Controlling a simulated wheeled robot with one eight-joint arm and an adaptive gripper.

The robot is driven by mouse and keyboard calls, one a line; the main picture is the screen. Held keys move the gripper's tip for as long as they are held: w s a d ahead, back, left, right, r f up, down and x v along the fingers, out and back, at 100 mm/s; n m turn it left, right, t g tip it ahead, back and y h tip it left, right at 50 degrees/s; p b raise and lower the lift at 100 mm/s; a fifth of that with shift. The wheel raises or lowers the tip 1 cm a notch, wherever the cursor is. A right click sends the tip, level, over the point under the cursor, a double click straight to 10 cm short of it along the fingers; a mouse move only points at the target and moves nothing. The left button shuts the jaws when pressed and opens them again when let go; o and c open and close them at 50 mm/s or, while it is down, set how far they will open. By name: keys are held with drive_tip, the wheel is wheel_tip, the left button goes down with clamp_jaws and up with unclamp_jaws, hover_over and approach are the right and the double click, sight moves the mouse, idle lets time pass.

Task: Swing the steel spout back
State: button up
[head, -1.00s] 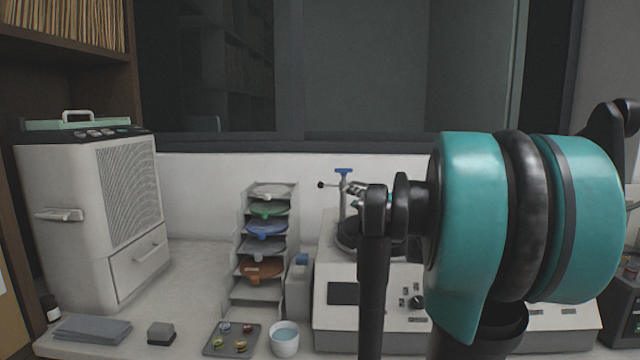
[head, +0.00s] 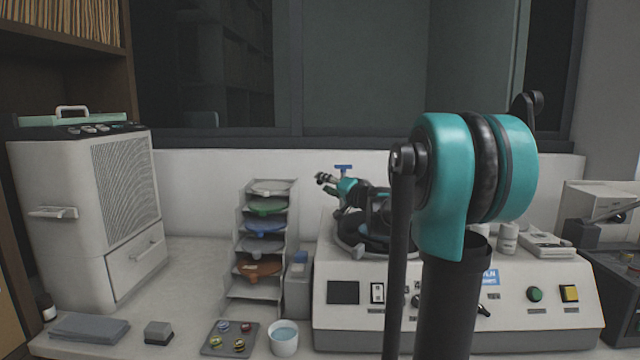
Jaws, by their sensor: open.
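The press machine (head: 420,325) is a white console with a round dark bowl (head: 352,250) on its left part. A blue T-shaped top (head: 343,168) shows above the bowl. My gripper (head: 323,179) is small in the head view, just left of this blue top. Its grey fingers point left and it appears empty. The steel spout cannot be made out clearly; my gripper and forearm cover the area where a thin rod with a dark knob showed before. Whether the fingers touch it cannot be told.
A rack of coloured discs (head: 262,245) stands left of the machine. A cup (head: 284,338) and a small tray (head: 230,340) sit in front of it. A large white cabinet unit (head: 85,220) is at the far left. My arm hides the console's middle.

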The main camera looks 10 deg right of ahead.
sight(320, 182)
drive_tip(key=shift+x, duration=1.7)
clamp_jaws()
